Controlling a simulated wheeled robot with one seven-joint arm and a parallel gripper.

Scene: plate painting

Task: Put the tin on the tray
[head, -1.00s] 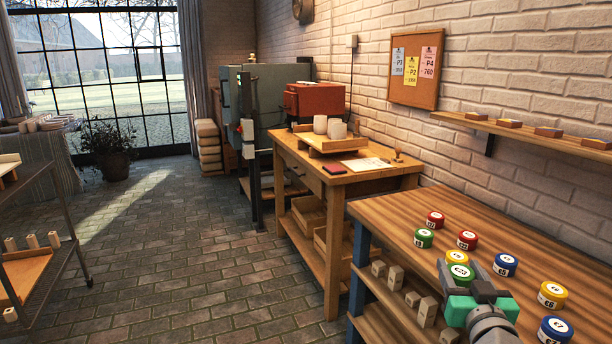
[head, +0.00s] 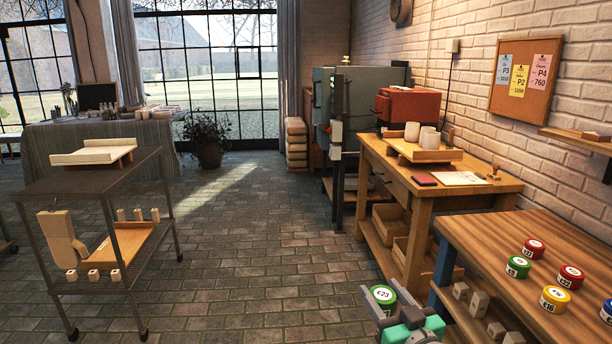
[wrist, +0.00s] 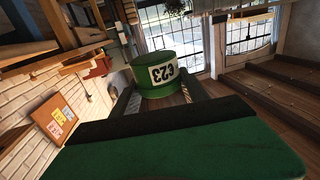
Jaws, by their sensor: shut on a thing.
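My gripper (head: 389,304) is shut on a green tin (head: 383,293) with a white label. It holds the tin upright, off the bench and over the brick floor, left of the wooden bench. A pale, shallow tray (head: 95,157) lies on the trolley's top shelf at left and looks empty. Another wooden tray (head: 432,156) with several white cups stands on the middle table. I cannot tell which tray the task means.
Several red, green, yellow and blue tins stand on the bench (head: 480,236) at right. The dark metal trolley (head: 60,190) has wooden pieces on its lower shelf. The brick floor (head: 255,270) between trolley and bench is clear. A potted plant (head: 207,140) stands by the window.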

